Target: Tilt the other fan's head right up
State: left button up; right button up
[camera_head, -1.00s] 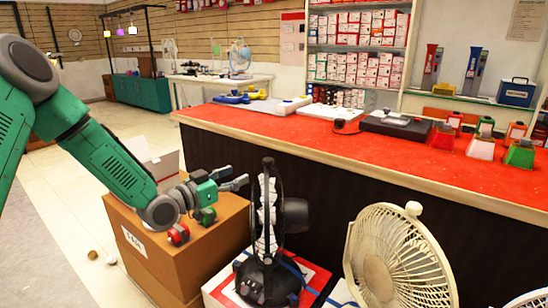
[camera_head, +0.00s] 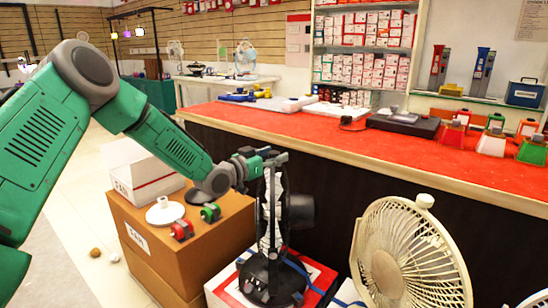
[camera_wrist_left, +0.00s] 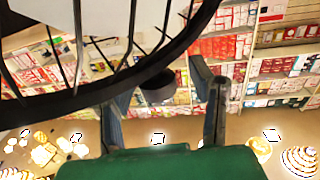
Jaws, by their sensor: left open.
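A black fan (camera_head: 273,225) stands on a white-and-red box in the head view, its round head edge-on and its motor housing (camera_head: 301,212) to the right. A cream fan (camera_head: 405,255) stands to its right, its grille facing partly left. My left gripper (camera_head: 272,160) is open at the top of the black fan's head. In the left wrist view, the black guard rim (camera_wrist_left: 125,85) crosses the upper left, close to my open left gripper (camera_wrist_left: 155,75). I cannot tell whether they touch. A small dark cylinder (camera_wrist_left: 157,88) shows between the fingers.
A long red counter (camera_head: 330,125) runs behind the fans. Cardboard boxes (camera_head: 165,255) stand left of the black fan, carrying a white box (camera_head: 145,172) and small red and green rolls.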

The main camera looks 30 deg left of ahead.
pick_arm(q)
jog(key=shift+c, duration=0.5)
jog(key=shift+d, duration=0.1)
grip_shut()
jog(key=shift+w+d+r+m+g+p, duration=0.15)
jog(key=shift+w+d+m+g+p, duration=0.2)
jog(key=shift+d+p, duration=0.3)
jog(key=w+d+f+m+g+y+p, duration=0.1)
jog(key=w+d+f+m+g+p, duration=0.1)
jog(key=d, duration=0.4)
jog(key=shift+w+d+f+m+g+p, duration=0.3)
jog(key=shift+w+f+m+g+p, duration=0.2)
jog(key=shift+w+p, duration=0.75)
jog(key=shift+r, duration=0.1)
jog(key=shift+o, duration=0.5)
grip_release()
